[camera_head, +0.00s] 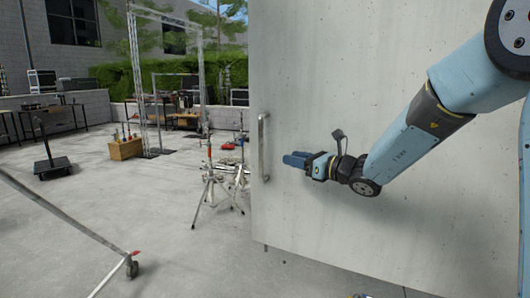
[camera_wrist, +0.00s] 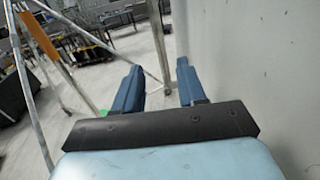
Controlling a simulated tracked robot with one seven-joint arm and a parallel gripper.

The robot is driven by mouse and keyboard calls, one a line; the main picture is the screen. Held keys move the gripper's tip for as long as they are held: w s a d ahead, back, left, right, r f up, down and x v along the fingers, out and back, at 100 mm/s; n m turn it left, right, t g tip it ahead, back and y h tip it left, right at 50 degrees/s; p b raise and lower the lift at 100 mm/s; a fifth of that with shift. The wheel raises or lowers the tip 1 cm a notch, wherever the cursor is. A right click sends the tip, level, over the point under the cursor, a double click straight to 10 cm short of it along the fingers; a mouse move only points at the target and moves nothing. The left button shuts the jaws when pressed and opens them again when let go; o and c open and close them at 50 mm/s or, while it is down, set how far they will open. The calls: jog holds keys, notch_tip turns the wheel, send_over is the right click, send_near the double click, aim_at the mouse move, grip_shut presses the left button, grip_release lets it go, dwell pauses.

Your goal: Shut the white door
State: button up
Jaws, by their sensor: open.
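The white door (camera_head: 330,100) stands as a large, pale, slightly speckled panel filling the right half of the head view. A vertical metal bar handle (camera_head: 263,147) is on its face near its left edge. My gripper (camera_head: 290,160) is in front of the door, just right of the handle, with its fingers pointing left. In the wrist view the two blue fingers of my gripper (camera_wrist: 157,85) are apart with nothing between them. The door's pale face (camera_wrist: 245,60) runs along the right side of that view, close to the right finger. I cannot tell whether my gripper touches the door.
Tripod stands (camera_head: 217,180) stand just left of the door's edge. A wheeled pole (camera_head: 75,220) slants across the left foreground. A metal truss frame (camera_head: 137,80), a wooden box (camera_head: 125,148) and a low wheeled stand (camera_head: 52,165) are farther back. The concrete floor between them is open.

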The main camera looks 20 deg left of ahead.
jog(key=x, duration=1.3)
jog(key=shift+a, duration=0.15)
grip_shut()
